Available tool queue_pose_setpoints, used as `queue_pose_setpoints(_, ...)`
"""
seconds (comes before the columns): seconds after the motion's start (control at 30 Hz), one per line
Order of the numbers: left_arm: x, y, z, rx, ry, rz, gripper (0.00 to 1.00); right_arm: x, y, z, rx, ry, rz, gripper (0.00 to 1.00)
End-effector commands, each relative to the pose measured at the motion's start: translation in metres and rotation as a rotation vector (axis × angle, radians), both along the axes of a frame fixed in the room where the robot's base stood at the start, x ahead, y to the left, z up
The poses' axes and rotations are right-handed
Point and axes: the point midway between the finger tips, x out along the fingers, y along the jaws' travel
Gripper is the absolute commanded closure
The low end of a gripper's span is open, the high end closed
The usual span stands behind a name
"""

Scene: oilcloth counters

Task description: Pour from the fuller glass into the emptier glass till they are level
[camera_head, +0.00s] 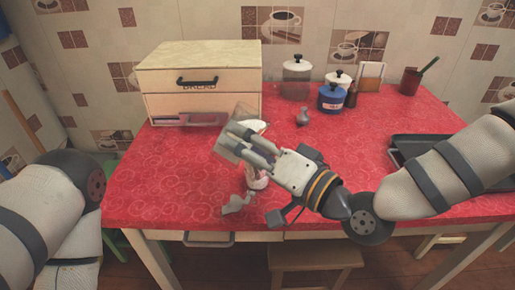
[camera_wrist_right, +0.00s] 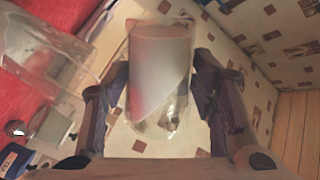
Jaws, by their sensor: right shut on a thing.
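My right gripper (camera_head: 255,146) is shut on a clear glass (camera_head: 228,149) above the middle of the red counter. In the right wrist view the held glass (camera_wrist_right: 160,70) sits between the two fingers (camera_wrist_right: 160,97), with a pale greyish content and a slanting edge across it. A second clear glass (camera_wrist_right: 40,45) is at the left of that view, apart from the held one, with some pale content. The levels cannot be compared exactly. My left gripper is out of view.
A bread box (camera_head: 200,80) stands at the back left. Canisters (camera_head: 296,78), a blue jar (camera_head: 331,97), a small grey vase (camera_head: 302,117) and a red cup (camera_head: 410,82) stand behind. A dark tray (camera_head: 420,146) lies right. The front left of the counter (camera_head: 150,185) is clear.

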Motion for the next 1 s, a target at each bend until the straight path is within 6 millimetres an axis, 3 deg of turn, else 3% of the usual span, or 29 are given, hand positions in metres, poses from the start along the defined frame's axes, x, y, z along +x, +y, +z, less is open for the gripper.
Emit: queue_pose_setpoints(1.0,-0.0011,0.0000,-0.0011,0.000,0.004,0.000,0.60,0.0034,-0.0010,0.0028,0.026,0.025,0.000,0.91)
